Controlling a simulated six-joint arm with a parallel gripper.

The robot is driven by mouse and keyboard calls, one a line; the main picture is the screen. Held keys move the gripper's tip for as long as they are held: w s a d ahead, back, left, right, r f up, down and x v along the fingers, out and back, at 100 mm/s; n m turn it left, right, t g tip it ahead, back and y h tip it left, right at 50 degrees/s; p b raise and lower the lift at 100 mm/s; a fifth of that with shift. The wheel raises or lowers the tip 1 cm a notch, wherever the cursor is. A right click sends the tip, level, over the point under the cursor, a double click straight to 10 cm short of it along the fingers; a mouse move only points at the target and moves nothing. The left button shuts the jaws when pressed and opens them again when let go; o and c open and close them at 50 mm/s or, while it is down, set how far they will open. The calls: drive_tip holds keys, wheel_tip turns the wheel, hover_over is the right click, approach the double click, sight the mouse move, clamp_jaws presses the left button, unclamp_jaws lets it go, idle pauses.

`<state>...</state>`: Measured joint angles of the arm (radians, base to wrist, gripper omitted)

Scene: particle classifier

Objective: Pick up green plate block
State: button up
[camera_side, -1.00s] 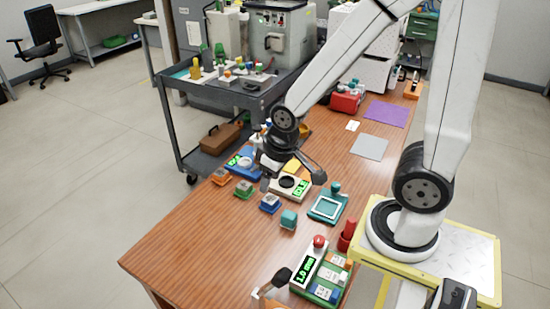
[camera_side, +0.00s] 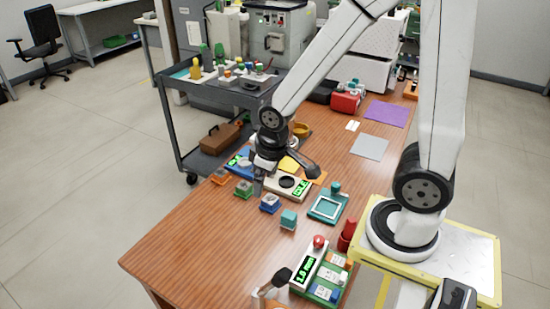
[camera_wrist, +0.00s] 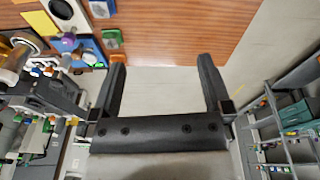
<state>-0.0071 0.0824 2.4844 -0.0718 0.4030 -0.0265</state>
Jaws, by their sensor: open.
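The green plate block (camera_side: 244,189) sits on the wooden table near its left edge, in a row between an orange block and a blue block. It also shows in the wrist view (camera_wrist: 112,39), at the upper left, outside and beyond my left finger. My gripper (camera_side: 263,165) is above the table, up and to the right of the green block in the side view, and apart from it. In the wrist view my gripper (camera_wrist: 162,62) has its two fingers wide apart with nothing between them. The fingertips are hard to make out in the side view.
An orange block (camera_side: 221,176), a blue block (camera_side: 269,203) and a teal block (camera_side: 288,219) line the row. A blue device (camera_side: 236,160) and a white device (camera_side: 292,187) with green displays stand close to my gripper. The table's front left is clear.

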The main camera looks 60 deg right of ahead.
drive_tip(key=w+d+f+n+g+h, duration=0.4)
drive_tip(key=w+d+f+n+h, duration=0.1)
drive_tip(key=w+f+n, duration=0.5)
drive_tip(key=n+t+h, duration=0.1)
drive_tip(key=n+h, duration=0.5)
drive_tip(key=h, duration=0.1)
approach(245, 185)
drive_tip(key=shift+s+d+f, duration=0.15)
drive_tip(key=shift+s+d, duration=0.05)
drive_tip(key=shift+d, duration=0.3)
drive_tip(key=shift+s+d+f, duration=0.2)
drive_tip(key=shift+d, duration=0.3)
drive_tip(key=shift+w+d+f+n+t+h, duration=0.1)
drive_tip(key=shift+w+f+n+t+h, duration=0.25)
drive_tip(key=shift+f+h, duration=0.25)
drive_tip(key=shift+x, duration=1.3)
drive_tip(key=shift+s, duration=0.1)
drive_tip(key=shift+x, duration=2.55)
drive_tip(key=shift+f, duration=0.1)
